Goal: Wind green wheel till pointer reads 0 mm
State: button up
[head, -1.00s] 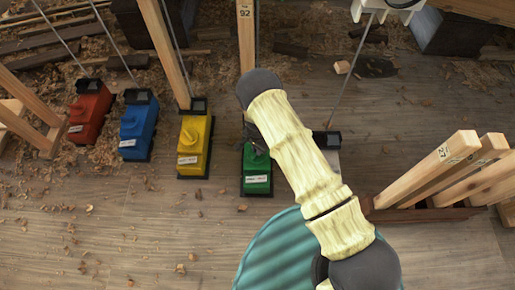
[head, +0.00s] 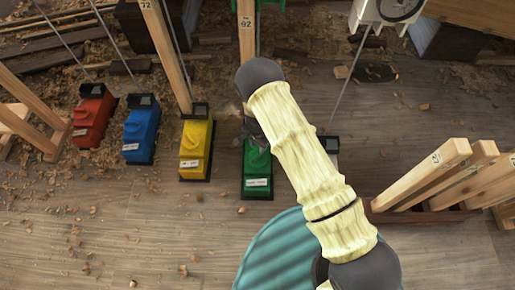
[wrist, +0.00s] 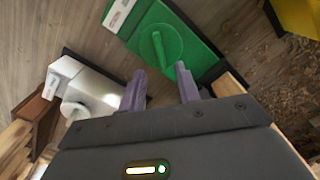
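The green winch box (head: 257,170) stands on the plank floor, partly behind my arm in the head view. In the wrist view its green wheel (wrist: 172,44) is a round disc with an upright green handle peg (wrist: 158,48). My gripper (wrist: 160,70) is open, its two purple fingers apart just short of the peg and nothing seen between them. No pointer or millimetre scale reading can be made out; a green part (head: 273,4) is cut off at the top edge above the wooden post (head: 247,35).
Yellow (head: 195,148), blue (head: 141,132) and red (head: 92,118) boxes stand to the left. A white box (wrist: 92,88) is beside the green one. Wooden props (head: 430,172) stand at right, a teal ribbed object (head: 275,250) in front.

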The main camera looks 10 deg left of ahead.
notch_tip(320, 180, up, 10)
jog(key=p, duration=0.3)
jog(key=shift+r, duration=0.15)
jog(key=d+r+n+t, duration=0.1)
jog(key=d+r+n, duration=0.1)
jog(key=d+r, duration=1.6)
jog(key=s+d+r+n+t+p, duration=0.1)
jog(key=s+d+r+n, duration=0.2)
jog(key=s+d+r, duration=0.8)
jog(key=shift+s+r+t, duration=0.3)
jog(key=shift+s+r, duration=0.55)
